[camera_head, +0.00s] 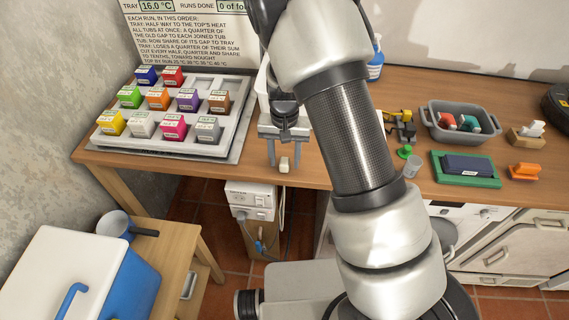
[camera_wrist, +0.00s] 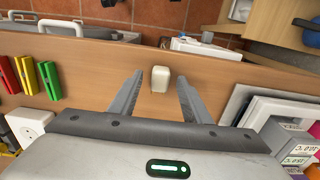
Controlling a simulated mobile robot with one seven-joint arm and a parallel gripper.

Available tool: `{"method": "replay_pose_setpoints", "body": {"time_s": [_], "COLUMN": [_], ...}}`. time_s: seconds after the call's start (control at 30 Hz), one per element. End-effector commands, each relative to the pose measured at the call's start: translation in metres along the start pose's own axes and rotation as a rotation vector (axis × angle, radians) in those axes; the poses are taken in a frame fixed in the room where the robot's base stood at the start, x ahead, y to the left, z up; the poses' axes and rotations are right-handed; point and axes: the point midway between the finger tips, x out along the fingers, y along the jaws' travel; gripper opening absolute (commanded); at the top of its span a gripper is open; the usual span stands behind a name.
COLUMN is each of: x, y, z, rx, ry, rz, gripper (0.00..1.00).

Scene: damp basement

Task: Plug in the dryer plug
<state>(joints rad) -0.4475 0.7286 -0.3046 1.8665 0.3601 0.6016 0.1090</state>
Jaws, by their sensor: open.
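My gripper (camera_head: 284,168) is open above the wooden worktop near its front edge. A small cream block (camera_wrist: 160,78) lies between and just beyond the open fingertips in the wrist view, not gripped; it also shows in the head view (camera_head: 284,164). I cannot tell whether it is a plug. A white box (camera_head: 252,198), with a label that seems to read "DRYER", stands below the worktop edge, with its front showing sockets or switches. A blue plug-like piece (camera_head: 260,247) and cables hang below it. The white box also shows in the wrist view (camera_wrist: 205,48).
A tray of coloured boxes (camera_head: 240,135) stands left on the worktop. A grey bin (camera_head: 435,127), a green tray (camera_head: 437,174) and an orange piece (camera_head: 525,170) lie right. A blue-and-white cooler (camera_head: 90,270) stands front left. Clothes pegs (camera_wrist: 48,80) lie left in the wrist view.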

Motion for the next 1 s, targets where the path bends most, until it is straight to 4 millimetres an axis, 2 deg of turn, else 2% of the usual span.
{"method": "replay_pose_setpoints", "body": {"time_s": [0.37,0.6,0.87,1.0], "x": [0.002,0.002,0.001,-0.012], "y": [0.0,0.0,0.0,-0.001], "z": [-0.001,0.0,-0.001,-0.001], "rx": [0.0,0.0,-0.001,-0.002], "ry": [0.002,0.001,0.002,0.004], "rz": [-0.001,-0.001,-0.001,-0.002], "gripper": [0.44,0.03,0.02,0.02]}}
